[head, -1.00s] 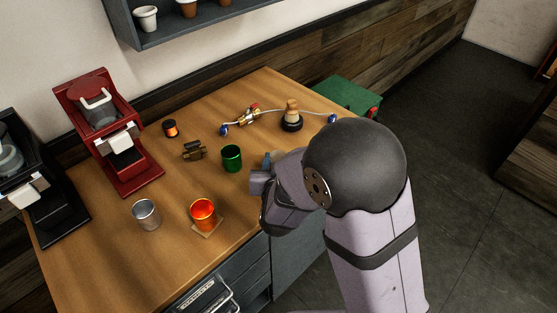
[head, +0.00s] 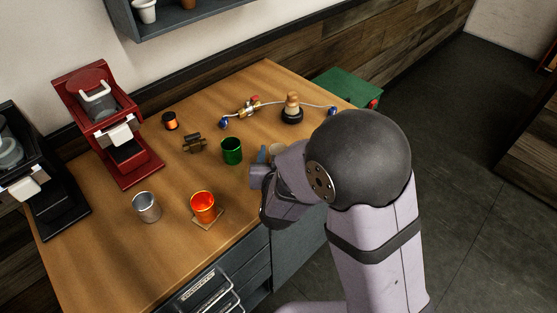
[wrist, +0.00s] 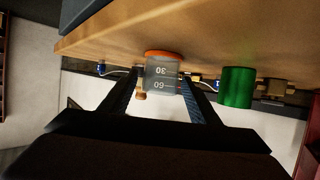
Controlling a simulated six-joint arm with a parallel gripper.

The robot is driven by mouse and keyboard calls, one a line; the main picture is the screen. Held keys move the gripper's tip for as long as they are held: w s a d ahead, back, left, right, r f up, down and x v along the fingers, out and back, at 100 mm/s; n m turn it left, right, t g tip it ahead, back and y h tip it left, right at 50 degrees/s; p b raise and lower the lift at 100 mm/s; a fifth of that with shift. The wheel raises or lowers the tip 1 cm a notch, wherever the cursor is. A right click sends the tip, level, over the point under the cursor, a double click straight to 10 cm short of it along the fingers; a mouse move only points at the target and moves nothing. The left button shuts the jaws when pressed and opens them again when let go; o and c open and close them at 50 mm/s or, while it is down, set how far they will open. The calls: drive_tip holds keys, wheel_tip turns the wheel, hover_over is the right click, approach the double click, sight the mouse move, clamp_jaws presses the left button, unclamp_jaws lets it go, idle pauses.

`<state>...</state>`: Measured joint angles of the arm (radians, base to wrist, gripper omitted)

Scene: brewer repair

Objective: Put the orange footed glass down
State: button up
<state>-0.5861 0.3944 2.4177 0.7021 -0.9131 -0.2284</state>
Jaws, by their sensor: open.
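The orange footed glass (wrist: 161,72) is a clear measuring glass with an orange foot and printed marks. The wrist view is upside down, and the glass appears upright with its foot on the wooden worktop (wrist: 215,45). My gripper (wrist: 159,84) is open, with one finger on each side of the glass. I cannot tell whether either finger touches it. In the head view my gripper (head: 264,168) is low over the worktop's front edge, and my wrist hides most of the glass.
A green cup (head: 232,152) stands just left of my gripper. An orange cup (head: 203,206) on a small coaster and a metal cup (head: 146,207) stand further left.

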drive_tip(key=v, duration=0.4)
drive_tip(key=shift+s+b, duration=0.35)
drive_tip(key=shift+b, duration=0.3)
drive_tip(key=b, duration=0.3)
drive_tip(key=shift+s+r, duration=0.2)
drive_tip(key=shift+s, duration=0.2)
drive_tip(key=shift+s+r+b, duration=0.25)
drive_tip(key=shift+s+b, duration=0.3)
drive_tip(key=shift+b, duration=0.4)
drive_tip(key=shift+s, duration=0.15)
drive_tip(key=shift+r, duration=0.15)
